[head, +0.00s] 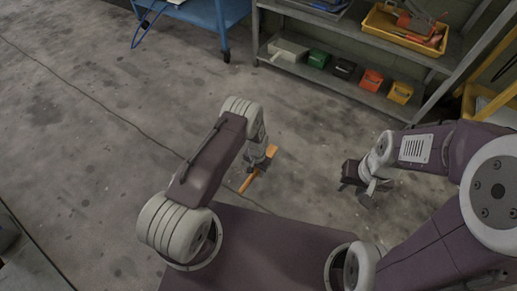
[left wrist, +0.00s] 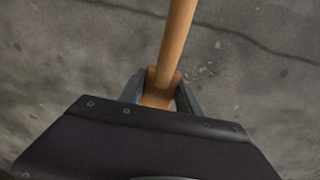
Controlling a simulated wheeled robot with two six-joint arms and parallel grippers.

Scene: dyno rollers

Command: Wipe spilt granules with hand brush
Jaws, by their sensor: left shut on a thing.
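The hand brush shows as an orange-brown wooden handle (left wrist: 178,35) in the left wrist view, running up out of the top edge. In the head view the orange handle (head: 247,182) sticks out on both sides of my left gripper (head: 259,164). The left gripper is shut on it above the concrete floor. Bristles are not visible. A few small pale specks (left wrist: 205,72) lie on the floor right of the handle in the left wrist view; I cannot tell whether they are granules. My right gripper (head: 359,188) hangs over the floor at the right, apart from the brush; its jaw opening is unclear.
A grey metal shelf (head: 345,88) stands at the back right, with a yellow tray (head: 372,22) of tools above and several small coloured bins below. A blue cart (head: 207,14) stands at the back. A dark cable or crack crosses the floor.

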